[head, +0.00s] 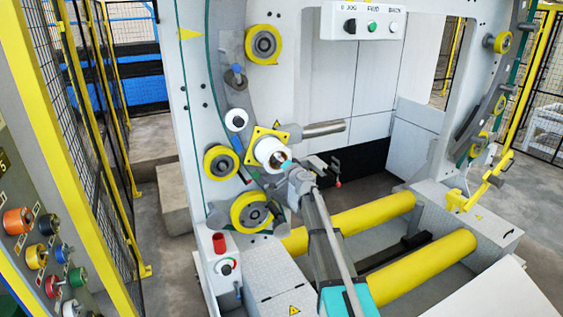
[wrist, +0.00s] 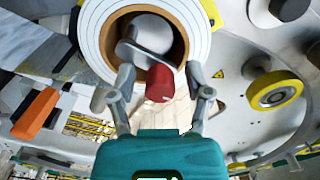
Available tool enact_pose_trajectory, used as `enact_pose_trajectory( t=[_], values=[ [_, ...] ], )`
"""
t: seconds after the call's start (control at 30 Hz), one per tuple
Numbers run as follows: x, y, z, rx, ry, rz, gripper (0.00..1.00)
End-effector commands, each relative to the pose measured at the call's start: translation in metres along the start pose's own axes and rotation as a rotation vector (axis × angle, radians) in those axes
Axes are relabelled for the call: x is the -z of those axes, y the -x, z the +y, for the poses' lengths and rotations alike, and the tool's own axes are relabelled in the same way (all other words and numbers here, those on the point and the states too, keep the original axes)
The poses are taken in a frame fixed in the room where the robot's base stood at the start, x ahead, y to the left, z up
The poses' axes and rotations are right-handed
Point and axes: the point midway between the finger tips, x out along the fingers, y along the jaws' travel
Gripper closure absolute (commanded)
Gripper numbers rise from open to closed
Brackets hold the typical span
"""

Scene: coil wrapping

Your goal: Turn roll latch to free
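The roll latch shows in the wrist view as a grey lever (wrist: 146,38) with a red grip (wrist: 161,82). The lever sits in front of the brown core (wrist: 181,45) of a white roll (wrist: 203,35). My gripper (wrist: 159,76) is open, with one grey finger on each side of the red grip and a visible gap on both sides. In the head view the white roll (head: 268,150) is by the yellow square plate, and my gripper (head: 292,168) is just in front of it. The latch is too small or hidden to make out there.
Yellow rollers (head: 263,45) line the white machine ring. A grey bar (head: 323,129) juts out above right of my gripper. An orange handle (wrist: 36,113) is at left in the wrist view. Two long yellow rollers (head: 425,267) lie below my arm.

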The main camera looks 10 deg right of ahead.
Motion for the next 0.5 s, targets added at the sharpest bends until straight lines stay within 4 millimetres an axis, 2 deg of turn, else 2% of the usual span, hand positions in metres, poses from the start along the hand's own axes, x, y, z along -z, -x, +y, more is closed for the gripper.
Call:
enact_pose_trajectory(
  t=[0.33, 0.5],
  values=[
    [-0.0002, 0.0018, 0.0002, 0.000, 0.000, 0.000, 0.32],
    [-0.0005, 0.0094, 0.0001, 0.000, 0.000, 0.000, 0.32]
  ],
)
